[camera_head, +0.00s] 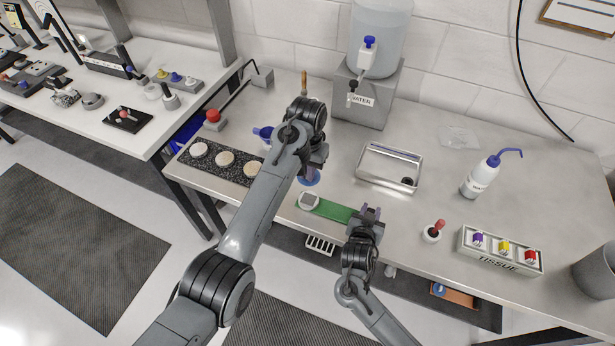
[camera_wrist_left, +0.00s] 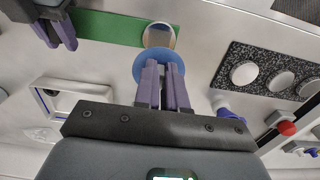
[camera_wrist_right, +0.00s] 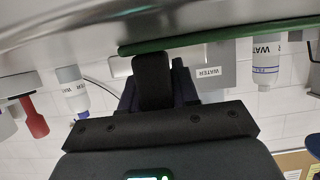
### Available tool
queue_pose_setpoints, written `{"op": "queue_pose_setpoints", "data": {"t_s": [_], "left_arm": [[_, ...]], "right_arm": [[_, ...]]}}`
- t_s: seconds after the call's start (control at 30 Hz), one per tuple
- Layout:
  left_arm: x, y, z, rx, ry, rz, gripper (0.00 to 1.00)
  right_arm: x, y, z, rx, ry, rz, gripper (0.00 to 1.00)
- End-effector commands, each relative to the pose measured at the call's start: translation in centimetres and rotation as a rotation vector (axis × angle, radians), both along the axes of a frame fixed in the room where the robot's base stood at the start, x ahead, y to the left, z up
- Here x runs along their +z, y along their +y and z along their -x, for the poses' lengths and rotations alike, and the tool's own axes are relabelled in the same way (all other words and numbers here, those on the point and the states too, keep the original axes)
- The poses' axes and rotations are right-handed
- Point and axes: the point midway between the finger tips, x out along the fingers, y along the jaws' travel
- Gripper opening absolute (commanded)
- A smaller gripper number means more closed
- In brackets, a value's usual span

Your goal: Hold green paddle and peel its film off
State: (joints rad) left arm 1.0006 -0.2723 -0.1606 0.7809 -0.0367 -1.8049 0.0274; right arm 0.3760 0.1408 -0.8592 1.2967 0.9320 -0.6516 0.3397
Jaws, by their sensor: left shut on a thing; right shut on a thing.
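The green paddle (camera_head: 335,210) lies level at the table's front edge, with a round mirror face (camera_head: 308,201) at its left end. My right gripper (camera_head: 368,214) is shut on the paddle's right end. In the right wrist view the paddle (camera_wrist_right: 230,36) shows edge-on at the fingers. The blue round film (camera_head: 309,179) is in my left gripper (camera_head: 312,168), which is shut on it behind the mirror face. In the left wrist view the film (camera_wrist_left: 150,66) overlaps the near rim of the bare mirror face (camera_wrist_left: 159,36). Whether they touch is unclear.
A speckled black tray (camera_head: 240,178) with round pale discs lies left of the film. A metal tray (camera_head: 389,166) stands behind the paddle.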

Motion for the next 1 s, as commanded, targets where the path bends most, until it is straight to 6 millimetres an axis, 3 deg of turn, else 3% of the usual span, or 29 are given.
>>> {"op": "queue_pose_setpoints", "data": {"t_s": [0.5, 0.9, 0.93, 1.0], "left_arm": [[2.9, 0.0, 0.1, -0.001, 0.004, -0.001, 0.0], [3.3, 0.0, 0.1, -0.003, 0.005, -0.002, 0.0], [3.3, 0.0, 0.1, -0.003, 0.005, -0.002, 0.0], [3.3, 0.0, 0.1, -0.004, 0.005, -0.002, 0.0]], "right_arm": [[0.0, 0.0, 0.0, 0.0, 0.0, 0.0, 0.0], [0.0, 0.0, 0.0, 0.0, 0.0, 0.0, 0.0], [0.0, 0.0, 0.0, 0.0, 0.0, 0.0, 0.31], [0.0, 0.0, 0.0, 0.0, 0.0, 0.0, 0.42]]}}
